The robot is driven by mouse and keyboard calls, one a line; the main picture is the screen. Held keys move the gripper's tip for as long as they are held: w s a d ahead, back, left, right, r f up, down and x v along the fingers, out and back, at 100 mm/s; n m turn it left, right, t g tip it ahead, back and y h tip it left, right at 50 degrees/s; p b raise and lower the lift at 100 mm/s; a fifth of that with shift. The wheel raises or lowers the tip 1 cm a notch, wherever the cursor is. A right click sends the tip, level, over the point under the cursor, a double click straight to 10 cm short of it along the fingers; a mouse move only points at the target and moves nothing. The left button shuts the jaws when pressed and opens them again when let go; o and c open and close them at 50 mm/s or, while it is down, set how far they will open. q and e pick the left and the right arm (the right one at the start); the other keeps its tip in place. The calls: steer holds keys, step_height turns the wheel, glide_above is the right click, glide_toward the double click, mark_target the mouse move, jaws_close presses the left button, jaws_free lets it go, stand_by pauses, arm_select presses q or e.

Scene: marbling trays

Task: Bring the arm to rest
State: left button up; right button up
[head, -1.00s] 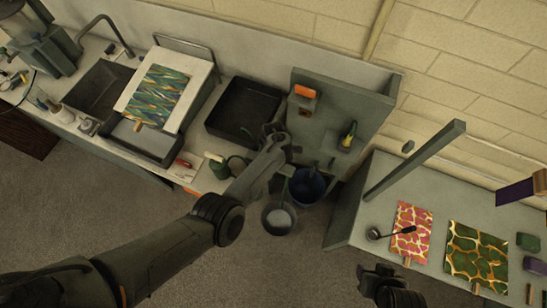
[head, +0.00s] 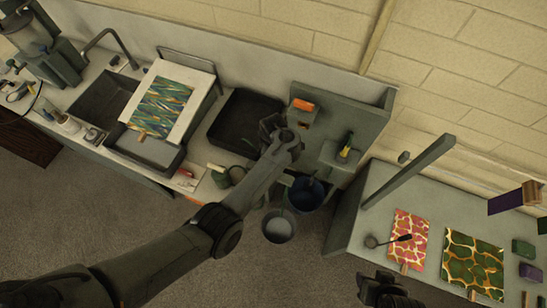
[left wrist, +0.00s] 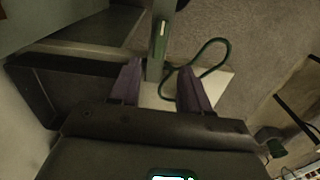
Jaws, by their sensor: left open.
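My left arm reaches in from the left in the head view. Its gripper (head: 272,126) is over the bench edge, between the dark empty tray (head: 240,118) and the grey upright panel (head: 365,118). In the left wrist view the two purple fingers of my left gripper (left wrist: 160,88) stand apart with nothing held between them. A pale sheet and a green loop (left wrist: 218,50) show beyond the fingers. My right gripper (head: 385,290) is at the bottom edge of the head view, clear of the right bench; its jaws are too dark to read.
A marbled sheet (head: 163,104) lies on a tilted board at left. A grey post (head: 410,170) rises from the right bench, which holds two marbled sheets and a ladle (head: 385,241).

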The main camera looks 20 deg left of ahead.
stand_by(0.3)
arm_select(q)
steer(key=s+a+m+t, duration=0.2)
steer(key=s+a+m, duration=0.5)
steer(key=s, duration=0.4)
steer(key=s+d+r+m+t+p, duration=0.1)
steer(key=s+r+m, duration=1.1)
steer(key=s, duration=0.5)
steer(key=shift+d+r+t, duration=0.15)
steer(key=shift+d+t, duration=0.15)
steer(key=shift+s, duration=0.1)
